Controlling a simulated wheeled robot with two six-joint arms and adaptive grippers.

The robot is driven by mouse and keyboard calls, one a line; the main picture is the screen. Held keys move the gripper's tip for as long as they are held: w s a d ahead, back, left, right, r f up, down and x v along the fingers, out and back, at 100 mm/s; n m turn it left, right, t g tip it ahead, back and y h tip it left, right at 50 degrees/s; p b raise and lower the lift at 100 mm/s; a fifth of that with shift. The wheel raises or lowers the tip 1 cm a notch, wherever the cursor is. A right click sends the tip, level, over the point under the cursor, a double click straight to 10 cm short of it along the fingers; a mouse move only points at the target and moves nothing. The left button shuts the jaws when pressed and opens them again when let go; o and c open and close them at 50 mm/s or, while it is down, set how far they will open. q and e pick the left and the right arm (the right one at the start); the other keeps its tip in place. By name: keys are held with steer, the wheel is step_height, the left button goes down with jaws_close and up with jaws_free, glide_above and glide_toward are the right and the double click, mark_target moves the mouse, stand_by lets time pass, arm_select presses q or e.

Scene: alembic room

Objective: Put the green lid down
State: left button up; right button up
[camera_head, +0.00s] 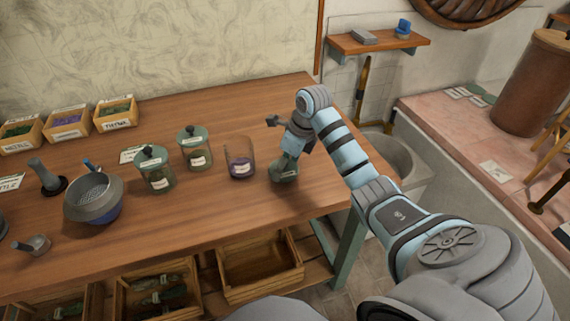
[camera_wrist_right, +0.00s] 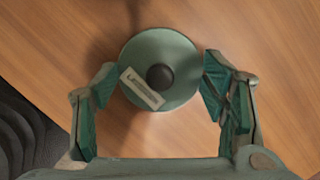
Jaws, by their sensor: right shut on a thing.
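The green lid (camera_head: 284,170) is round with a dark knob and a pale label. It is at the right part of the wooden table (camera_head: 225,205), low over or on the top; I cannot tell whether it touches. In the right wrist view the lid (camera_wrist_right: 180,92) sits between the fingers of my right gripper (camera_wrist_right: 158,85), which is shut on it. My right gripper (camera_head: 289,152) also shows in the head view, above the lid and partly hiding it. An open glass jar (camera_head: 240,160) with purple contents stands just left of the lid. My left gripper is not in view.
Two lidded jars (camera_head: 195,150) (camera_head: 156,172) stand further left, then a bowl with a sieve (camera_head: 92,197) and a pestle (camera_head: 44,175). Labelled wooden boxes (camera_head: 116,115) line the back left. The table's right edge is near the lid; bare wood lies in front of and behind it.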

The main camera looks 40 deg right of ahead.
steer(key=shift+s+r, duration=0.15)
steer(key=shift+s, duration=0.1)
steer(key=shift+f, duration=0.2)
steer(key=o, duration=1.1)
steer(key=shift+w, duration=0.15)
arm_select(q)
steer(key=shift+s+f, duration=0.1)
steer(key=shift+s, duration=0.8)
